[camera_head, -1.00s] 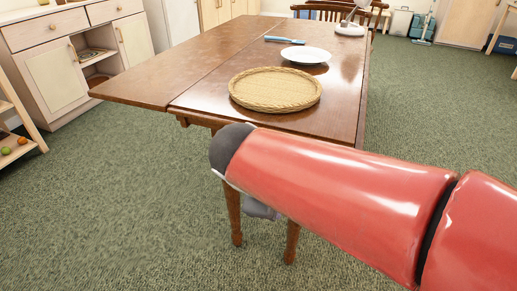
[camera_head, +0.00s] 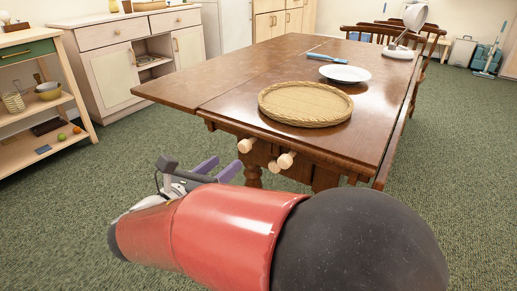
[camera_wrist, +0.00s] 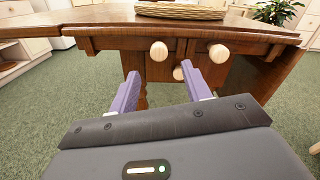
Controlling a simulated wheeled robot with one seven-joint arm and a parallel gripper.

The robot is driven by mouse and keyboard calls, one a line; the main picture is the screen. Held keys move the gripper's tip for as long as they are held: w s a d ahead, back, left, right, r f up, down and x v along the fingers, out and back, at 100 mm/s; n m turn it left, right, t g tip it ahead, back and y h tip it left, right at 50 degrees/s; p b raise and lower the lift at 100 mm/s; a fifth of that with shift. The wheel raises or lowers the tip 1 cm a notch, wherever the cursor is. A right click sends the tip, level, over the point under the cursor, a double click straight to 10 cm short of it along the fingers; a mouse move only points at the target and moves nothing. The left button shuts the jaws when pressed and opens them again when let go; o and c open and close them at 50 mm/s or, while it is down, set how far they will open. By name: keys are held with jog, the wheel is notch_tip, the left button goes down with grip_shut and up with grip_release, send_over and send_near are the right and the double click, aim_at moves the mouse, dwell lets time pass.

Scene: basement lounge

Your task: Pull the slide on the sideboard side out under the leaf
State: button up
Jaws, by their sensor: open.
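The brown wooden table (camera_head: 345,130) has its sideboard-side leaf (camera_head: 190,88) up level with the top. Pale round knobs show on its near end below the top. The sideboard-side knob (camera_head: 246,145) also shows in the wrist view (camera_wrist: 158,51). The other upper knob (camera_head: 286,160) is to its right (camera_wrist: 219,53), with a smaller, lower knob (camera_wrist: 178,73) between them. My gripper (camera_head: 218,167) is open and empty, short of the table end. In the wrist view its purple fingers (camera_wrist: 160,76) point at the end, with the sideboard-side knob just above the gap between them.
A woven tray (camera_head: 306,103), a white plate (camera_head: 345,73) and a blue-handled tool (camera_head: 326,58) lie on the table. The sideboard (camera_head: 110,70) stands left beyond the leaf, an open shelf unit (camera_head: 75,100) at far left. The carpet between is clear.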

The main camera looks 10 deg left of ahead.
aim_at(242, 148)
jog(key=x, duration=0.7)
jog(key=shift+w, duration=0.35)
jog(key=shift+c, duration=0.2)
grip_shut()
